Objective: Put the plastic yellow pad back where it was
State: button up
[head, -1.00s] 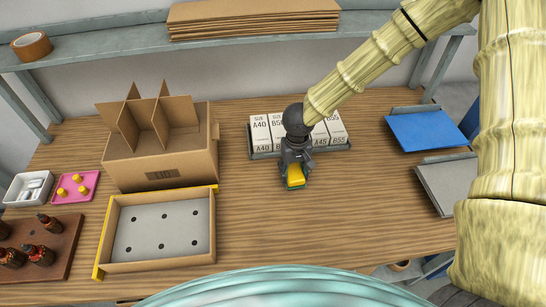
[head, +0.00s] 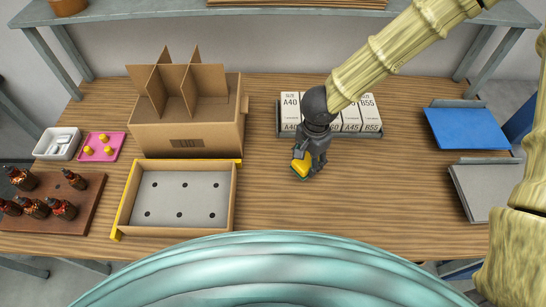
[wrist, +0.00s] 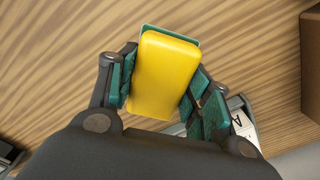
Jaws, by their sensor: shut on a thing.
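The yellow plastic pad (head: 301,167) is in my gripper (head: 304,173), in front of the row of white boxes and above bare table. In the wrist view the yellow pad (wrist: 165,75) is a smooth block with rounded edges and a green layer along its far edge. The green-padded fingers of my gripper (wrist: 163,88) lie on either side of it. The gripper is shut on the pad. The pad looks tilted in the head view. I cannot tell how far it is above the table.
White labelled boxes (head: 291,108) stand in a grey tray behind my gripper. A cardboard carton with dividers (head: 185,138) and a shallow box with a holed grey base (head: 180,199) are at left. Table between is clear.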

jog(key=s+a+m, duration=0.1)
jog(key=s+m, duration=0.1)
jog(key=m, duration=0.1)
jog(key=s+a+m, duration=0.2)
jog(key=s+m, duration=0.1)
jog(key=m, duration=0.1)
jog(key=s+a+r+m+b, duration=0.1)
jog(key=s+a+m, duration=0.1)
jog(key=m, duration=0.1)
jog(key=shift+s+r, duration=0.1)
jog(key=shift+s, duration=0.3)
jog(key=shift+s+a+m, duration=0.2)
jog(key=shift+s+m, duration=0.4)
jog(key=shift+m, duration=0.4)
jog(key=shift+w+a+r, duration=0.15)
jog(key=shift+w, duration=0.25)
jog(key=p, duration=0.6)
send_over(273, 157)
jog(key=shift+f, duration=0.75)
jog(key=shift+f+p, duration=0.5)
jog(key=shift+f, duration=1.35)
jog(key=shift+f, duration=0.1)
jog(key=o, duration=1.1)
